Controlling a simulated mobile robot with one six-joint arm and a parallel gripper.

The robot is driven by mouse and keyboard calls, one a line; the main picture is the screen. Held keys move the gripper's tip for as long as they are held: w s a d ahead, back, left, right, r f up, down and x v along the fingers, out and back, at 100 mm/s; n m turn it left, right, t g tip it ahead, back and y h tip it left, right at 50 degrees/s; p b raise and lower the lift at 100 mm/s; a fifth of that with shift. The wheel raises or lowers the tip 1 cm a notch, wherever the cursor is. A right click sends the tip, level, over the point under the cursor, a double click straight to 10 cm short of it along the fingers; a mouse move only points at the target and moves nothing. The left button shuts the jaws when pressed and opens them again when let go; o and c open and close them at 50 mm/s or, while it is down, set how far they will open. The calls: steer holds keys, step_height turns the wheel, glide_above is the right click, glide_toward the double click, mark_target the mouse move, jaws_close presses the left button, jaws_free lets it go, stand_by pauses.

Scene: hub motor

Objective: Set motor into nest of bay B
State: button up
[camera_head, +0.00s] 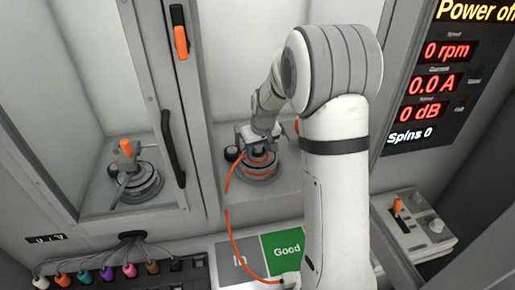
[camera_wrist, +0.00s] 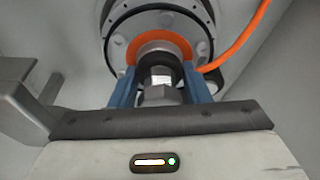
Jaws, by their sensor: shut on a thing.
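The motor (camera_head: 262,163) is a round grey hub with an orange ring, in the right-hand open bay in the head view. In the wrist view the motor (camera_wrist: 200,22) fills the top centre. My gripper (camera_head: 257,146) is above it, its blue fingers (camera_wrist: 160,82) shut on the motor's central shaft. An orange cable (camera_head: 234,235) runs from the motor down to the front counter. The nest (camera_head: 262,178) of this bay is mostly hidden under the motor; I cannot tell whether the motor is fully seated. No bay letter is readable.
The left bay holds another round fixture (camera_head: 138,188) with an orange-handled clamp behind a framed door (camera_head: 170,110). Coloured plugs (camera_head: 108,272) line the front left. A green "Good" area (camera_head: 285,248) lies in front. A display (camera_head: 435,80) reads "Power off", 0 rpm.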

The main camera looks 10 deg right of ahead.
steer(key=shift+r, duration=0.15)
steer(key=o, duration=1.1)
steer(key=shift+o, duration=1.3)
steer(key=shift+s+f, duration=0.1)
steer(key=shift+f, duration=0.1)
steer(key=b+v, duration=0.1)
steer(key=v, duration=0.7)
